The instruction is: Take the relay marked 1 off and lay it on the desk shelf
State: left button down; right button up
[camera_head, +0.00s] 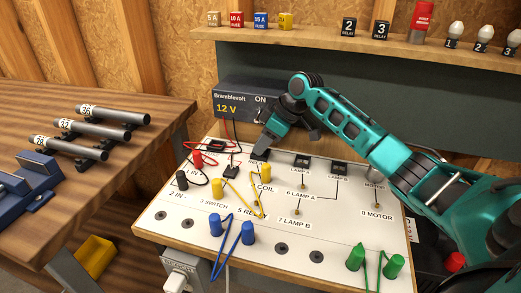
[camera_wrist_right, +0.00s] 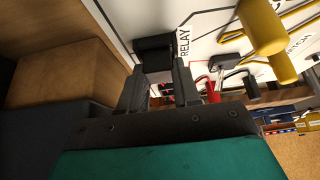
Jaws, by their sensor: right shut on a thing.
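A black relay (camera_wrist_right: 155,47) sits at the spot lettered RELAY on the white circuit board (camera_head: 330,233). My right gripper (camera_head: 263,145) reaches down to it at the board's back edge and is shut on it. The wrist view shows the two fingertips (camera_wrist_right: 160,78) at its near end. The relay's number is hidden. The wooden desk shelf (camera_head: 310,38) runs along the back wall above. My left gripper is not in view.
On the shelf stand fuses (camera_head: 236,19), two black relays (camera_head: 381,30), a red cylinder (camera_head: 420,22) and white bulbs (camera_head: 456,32). The Bramblevolt 12 V box (camera_head: 235,104) is behind the board. Yellow leads (camera_head: 240,190) and coloured plugs stand close to the gripper.

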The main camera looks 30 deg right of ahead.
jog(key=shift+c, duration=1.4)
jog(key=shift+r, duration=0.5)
notch_tip(320, 180, up, 2)
jog(key=shift+r, duration=0.25)
jog(key=s+d, duration=0.3)
jog(key=s, duration=0.1)
jog(key=s+d, duration=0.7)
jog(key=s, duration=0.1)
jog(key=shift+s+d+f+b, duration=0.1)
jog(key=shift+s+d+b, duration=0.15)
jog(key=shift+d+b, duration=0.1)
jog(key=shift+s+d, duration=0.5)
jog(key=shift+s, duration=0.15)
